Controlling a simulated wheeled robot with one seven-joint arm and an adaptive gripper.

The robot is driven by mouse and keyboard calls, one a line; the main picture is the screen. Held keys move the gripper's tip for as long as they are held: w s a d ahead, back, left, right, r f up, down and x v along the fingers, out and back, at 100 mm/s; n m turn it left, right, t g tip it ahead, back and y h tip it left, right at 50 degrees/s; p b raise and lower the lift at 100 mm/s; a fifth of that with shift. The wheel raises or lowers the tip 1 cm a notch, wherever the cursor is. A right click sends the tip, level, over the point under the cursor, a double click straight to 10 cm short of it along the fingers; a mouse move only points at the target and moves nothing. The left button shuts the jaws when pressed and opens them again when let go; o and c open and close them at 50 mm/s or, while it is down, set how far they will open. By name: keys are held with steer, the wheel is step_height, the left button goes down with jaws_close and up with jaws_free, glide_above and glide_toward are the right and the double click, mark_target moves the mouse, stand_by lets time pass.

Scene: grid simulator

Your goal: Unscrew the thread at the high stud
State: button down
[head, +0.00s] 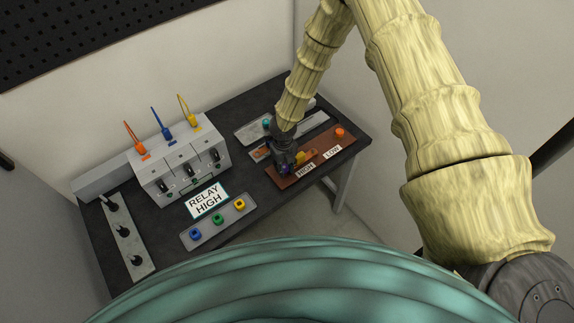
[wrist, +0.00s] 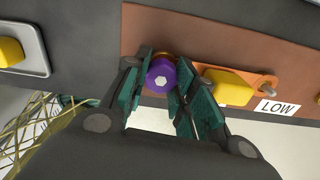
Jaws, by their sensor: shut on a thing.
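A purple hex-faced cap (wrist: 161,77) sits between the green finger pads of my gripper (wrist: 158,86) in the wrist view. My gripper (head: 287,168) is shut on this cap at the HIGH end of the brown terminal board (head: 322,165). The HIGH label (head: 306,170) is beside it in the head view. A brass-coloured piece (wrist: 160,56) shows behind the cap; the stud and its thread are hidden. A yellow block (wrist: 226,84) on a copper strip lies right of my fingers, with a bare metal stud (wrist: 270,93) at its far end near the LOW label (wrist: 277,107).
An orange knob (head: 340,132) stands on the board near LOW. A grey panel with blue, green and yellow buttons (head: 219,220) lies to the left, below the RELAY HIGH sign (head: 206,200). A grey switch box (head: 180,162) stands behind. The table's front edge is close to the board.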

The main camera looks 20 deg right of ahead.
steer(key=shift+s+a+r, duration=0.1)
steer(key=shift+a+r, duration=0.1)
steer(key=shift+a, duration=0.3)
steer(key=shift+r, duration=0.2)
steer(key=shift+a+r, duration=0.1)
steer(key=shift+r, duration=0.6)
steer(key=shift+d+r, duration=0.35)
steer(key=shift+d, duration=0.15)
steer(key=shift+a+r, duration=0.2)
steer(key=shift+r, duration=0.25)
steer(key=shift+d, duration=0.15)
step_height(320, 180, up, 6)
stand_by(0.5)
